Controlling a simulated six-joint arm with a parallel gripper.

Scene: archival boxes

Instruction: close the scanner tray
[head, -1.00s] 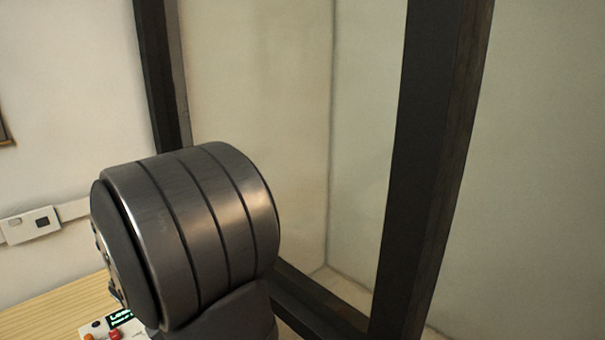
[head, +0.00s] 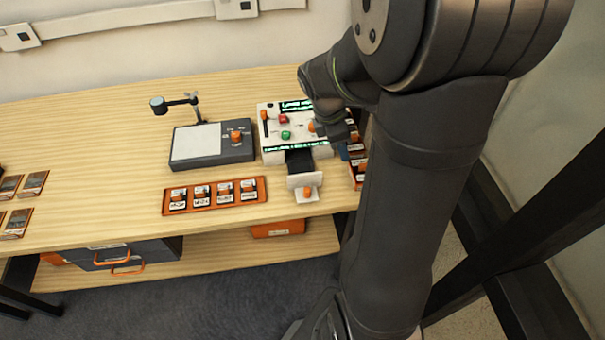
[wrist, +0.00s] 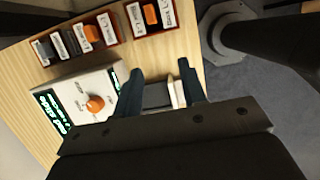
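The white scanner box (head: 295,130) stands on the wooden bench with a red button, a green button and lit green displays. Its dark tray (head: 300,163) sticks out toward the front edge, with a white front plate carrying an orange knob (head: 307,191). My gripper (head: 335,128) is above the box's right side in the head view, partly hidden by my arm. In the wrist view my gripper (wrist: 160,70) has its two dark fingers well apart. The grey tray (wrist: 157,95) and its white plate (wrist: 178,93) show below, between the fingers; contact cannot be told.
A flat grey device with a stand (head: 212,146) is left of the scanner box. An orange holder with several labelled slides (head: 214,195) lies in front of it. Another orange holder (head: 357,172) is close at the box's right.

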